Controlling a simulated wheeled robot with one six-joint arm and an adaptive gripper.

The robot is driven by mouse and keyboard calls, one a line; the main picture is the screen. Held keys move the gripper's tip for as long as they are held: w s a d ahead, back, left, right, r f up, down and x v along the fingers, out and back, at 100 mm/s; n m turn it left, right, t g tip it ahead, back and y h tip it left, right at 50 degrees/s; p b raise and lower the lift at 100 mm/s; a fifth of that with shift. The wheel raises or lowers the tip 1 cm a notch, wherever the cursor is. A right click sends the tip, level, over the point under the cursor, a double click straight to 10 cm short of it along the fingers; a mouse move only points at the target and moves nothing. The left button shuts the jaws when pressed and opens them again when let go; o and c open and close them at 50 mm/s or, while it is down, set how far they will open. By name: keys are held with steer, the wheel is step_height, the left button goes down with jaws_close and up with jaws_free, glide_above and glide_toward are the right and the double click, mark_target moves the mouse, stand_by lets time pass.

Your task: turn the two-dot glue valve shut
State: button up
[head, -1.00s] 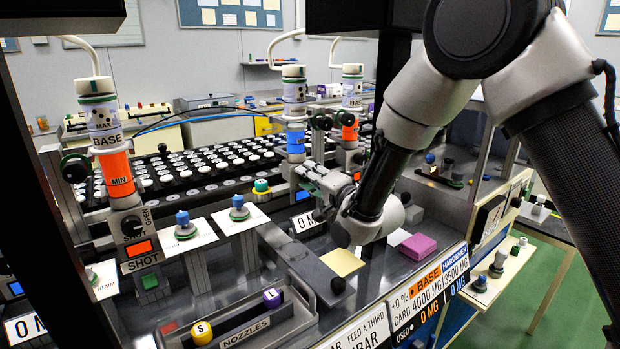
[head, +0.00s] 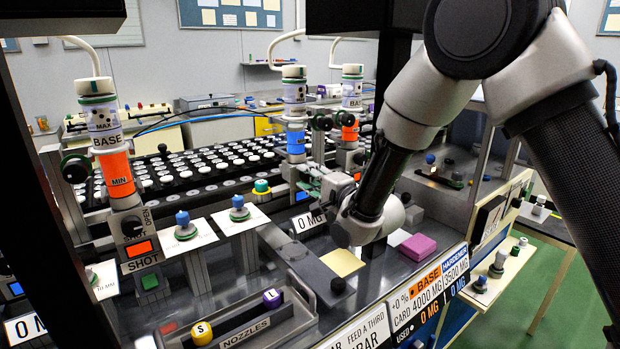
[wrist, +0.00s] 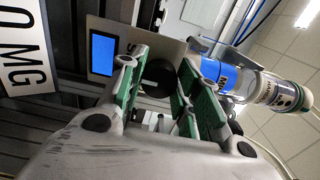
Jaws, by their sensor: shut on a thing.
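The glue dispenser with a blue band (head: 295,143) stands upright behind my gripper in the head view. In the wrist view its blue band (wrist: 218,75) lies at the right, with dark dots on its white part; I cannot count them surely. My gripper (wrist: 160,72) has its green-padded fingers on either side of a dark round valve knob (wrist: 155,80), shut on it. In the head view my gripper (head: 328,184) is at the foot of this dispenser and hides the knob. The knob's pointer and marks cannot be read.
An orange-banded BASE dispenser (head: 118,175) stands at the left, with its own black knob (head: 133,226). Another orange-banded dispenser (head: 350,132) stands behind, to the right. A 0 MG sign (head: 308,221) is close below my gripper. A nozzle tray (head: 250,325) lies in front.

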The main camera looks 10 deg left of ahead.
steer(key=shift+f, duration=0.1)
steer(key=o, duration=1)
steer(key=v, duration=1.2)
steer(key=shift+d, duration=0.1)
